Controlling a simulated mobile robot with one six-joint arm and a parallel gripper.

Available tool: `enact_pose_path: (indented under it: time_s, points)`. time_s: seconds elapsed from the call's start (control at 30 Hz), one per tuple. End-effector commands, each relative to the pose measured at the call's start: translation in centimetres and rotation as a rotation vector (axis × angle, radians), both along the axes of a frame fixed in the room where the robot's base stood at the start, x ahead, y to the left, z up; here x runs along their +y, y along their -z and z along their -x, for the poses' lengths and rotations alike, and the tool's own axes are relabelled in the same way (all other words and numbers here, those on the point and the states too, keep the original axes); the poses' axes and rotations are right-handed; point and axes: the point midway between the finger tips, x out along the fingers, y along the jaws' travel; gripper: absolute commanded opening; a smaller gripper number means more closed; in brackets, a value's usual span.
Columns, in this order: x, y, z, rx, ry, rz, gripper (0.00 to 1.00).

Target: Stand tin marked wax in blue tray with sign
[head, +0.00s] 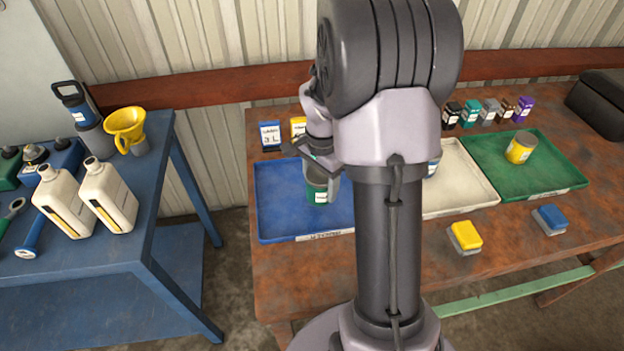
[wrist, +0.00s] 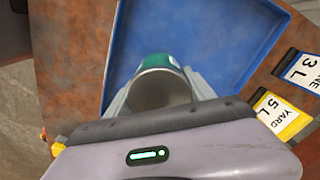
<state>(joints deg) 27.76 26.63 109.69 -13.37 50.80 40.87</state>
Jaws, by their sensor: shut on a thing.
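A green tin (head: 317,193) with a white label is between the jaws of my gripper (head: 322,178). The label is too small to read. In the wrist view the tin (wrist: 160,62) shows its round grey end between my gripper's fingers (wrist: 160,92). The tin looks upright over the blue tray (head: 275,212); I cannot tell whether it touches the tray floor. The blue tray (wrist: 205,30) is otherwise empty where visible. A blue-and-white sign (head: 270,136) stands behind the tray, beside a yellow-edged sign (head: 298,126); in the wrist view they read "3 L" and "YARD 5 L" in part.
A cream tray (head: 470,192) holds a tin partly hidden by my arm. A green tray (head: 555,170) holds a yellow tin (head: 520,148). Yellow (head: 465,236) and blue (head: 548,219) blocks lie in front. A blue bench (head: 150,240) with bottles stands left.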

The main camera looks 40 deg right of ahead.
Motion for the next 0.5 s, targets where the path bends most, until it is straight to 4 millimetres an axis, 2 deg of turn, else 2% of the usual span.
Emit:
enact_pose_path:
  time_s: [0.1, 0.2, 0.27, 0.4, 0.5]
  points:
    - [-1.1, 0.4, -2.6, 0.000, 0.000, 0.001, 0.09]
    - [-1.6, 0.4, -3.7, 0.000, 0.001, 0.000, 0.09]
    - [-1.6, 0.9, -3.8, 0.001, 0.001, -0.001, 0.09]
    - [-1.6, 3.7, -3.8, 0.002, 0.001, -0.001, 0.09]
    - [-1.7, 4.1, -3.8, 0.000, 0.000, 0.000, 0.09]
